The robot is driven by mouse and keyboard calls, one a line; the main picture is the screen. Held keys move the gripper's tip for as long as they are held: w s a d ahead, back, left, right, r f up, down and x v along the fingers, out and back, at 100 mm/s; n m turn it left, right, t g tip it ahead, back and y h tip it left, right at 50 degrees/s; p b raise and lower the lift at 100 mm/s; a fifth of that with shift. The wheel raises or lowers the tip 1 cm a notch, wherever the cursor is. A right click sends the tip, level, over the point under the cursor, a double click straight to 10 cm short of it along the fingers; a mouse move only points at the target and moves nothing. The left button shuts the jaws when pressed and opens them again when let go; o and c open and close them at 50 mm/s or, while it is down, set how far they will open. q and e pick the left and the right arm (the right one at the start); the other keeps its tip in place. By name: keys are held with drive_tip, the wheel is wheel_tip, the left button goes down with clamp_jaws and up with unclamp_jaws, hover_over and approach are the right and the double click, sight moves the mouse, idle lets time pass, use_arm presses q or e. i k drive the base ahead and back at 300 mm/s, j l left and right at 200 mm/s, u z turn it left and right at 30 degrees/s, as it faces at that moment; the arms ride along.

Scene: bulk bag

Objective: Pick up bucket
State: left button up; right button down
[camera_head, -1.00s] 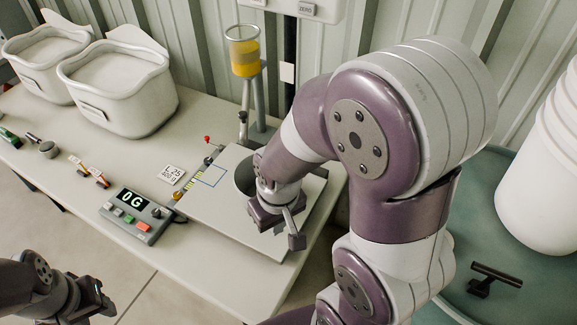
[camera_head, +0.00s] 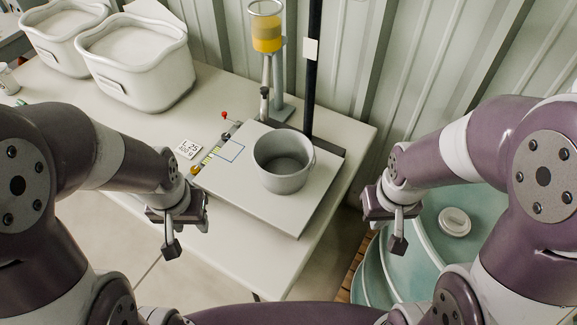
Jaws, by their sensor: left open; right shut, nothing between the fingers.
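A grey, round, open bucket (camera_head: 283,165) stands upright on the flat scale plate (camera_head: 240,190) at the right end of the table. It looks empty inside. My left gripper (camera_head: 187,232) is open and empty, to the left of the bucket and nearer to me, by the table's front edge. My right gripper (camera_head: 398,228) is shut with nothing in it, to the right of the bucket, beyond the table's right edge. Neither gripper touches the bucket.
Two white bins (camera_head: 137,68) of pale powder stand at the back left. A stand with a yellow-filled cup (camera_head: 266,30) and a dark post (camera_head: 312,70) rise behind the scale.

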sight(283, 157)
drive_tip(key=z, duration=1.8)
drive_tip(key=k+j+z, duration=0.5)
drive_tip(key=j, duration=0.2)
drive_tip(key=k+j+z, duration=0.45)
drive_tip(key=k+j, duration=0.05)
drive_tip(key=j, duration=0.05)
